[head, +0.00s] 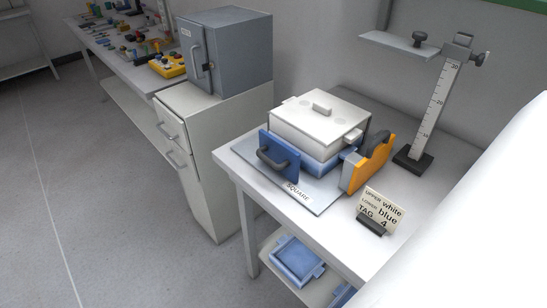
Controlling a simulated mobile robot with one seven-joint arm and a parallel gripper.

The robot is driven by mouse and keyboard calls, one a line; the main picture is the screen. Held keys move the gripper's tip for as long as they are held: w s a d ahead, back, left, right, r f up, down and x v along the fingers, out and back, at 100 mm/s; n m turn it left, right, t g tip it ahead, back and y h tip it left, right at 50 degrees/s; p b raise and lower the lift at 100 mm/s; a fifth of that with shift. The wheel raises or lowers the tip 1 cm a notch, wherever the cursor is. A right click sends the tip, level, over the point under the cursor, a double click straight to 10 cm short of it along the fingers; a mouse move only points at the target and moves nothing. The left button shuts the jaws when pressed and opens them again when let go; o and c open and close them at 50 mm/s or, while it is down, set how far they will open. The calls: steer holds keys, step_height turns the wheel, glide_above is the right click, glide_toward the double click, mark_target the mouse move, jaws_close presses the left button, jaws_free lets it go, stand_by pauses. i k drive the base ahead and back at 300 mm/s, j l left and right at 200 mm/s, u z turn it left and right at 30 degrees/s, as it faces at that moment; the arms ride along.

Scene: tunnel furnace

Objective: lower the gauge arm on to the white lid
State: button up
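The white lid (310,112), with a small raised handle on top, covers the white upper box (312,136), which sits over a blue lower part (322,167). The gauge arm (393,45) is a flat grey horizontal plate on an upright scale post (438,105). It is near the top of the post, around the 30 mark, pointing left and clearly apart from the lid. A dark knob (419,38) stands on the arm and another (481,58) is at the post's side. My gripper is not in view.
A blue plate with a dark handle (279,156) and an orange block with a dark wheel (367,164) flank the boxes. A card (380,209) stands at the front of the table. A grey cabinet (224,50) is at left. A large white shape fills the lower right.

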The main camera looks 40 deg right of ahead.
mark_target(418, 50)
steer(key=z, duration=1.7)
